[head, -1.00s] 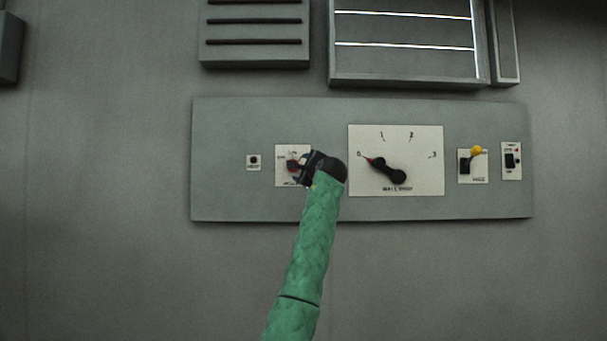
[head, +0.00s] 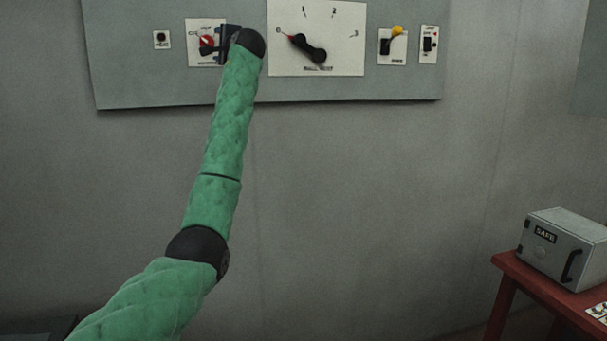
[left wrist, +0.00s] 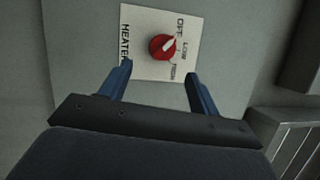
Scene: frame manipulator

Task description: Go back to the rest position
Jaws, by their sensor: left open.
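My left gripper (head: 222,44) is raised in front of the wall panel (head: 150,85), beside the heater knob (head: 206,42). In the left wrist view the gripper (left wrist: 158,85) has its two blue fingers apart with nothing between them. The red knob (left wrist: 162,47) sits on a white plate marked OFF, LOW and HIGH, just beyond the fingertips and apart from them. Its white pointer is tilted towards the lettering. My green left arm reaches up from the lower left. My right gripper is in neither view.
The panel also bears a large dial (head: 316,50), a yellow-tipped lever switch (head: 391,46), a small switch (head: 428,44) and a button (head: 162,39). A grey safe (head: 562,248) stands on a red table (head: 522,280) at the lower right. The wall between is clear.

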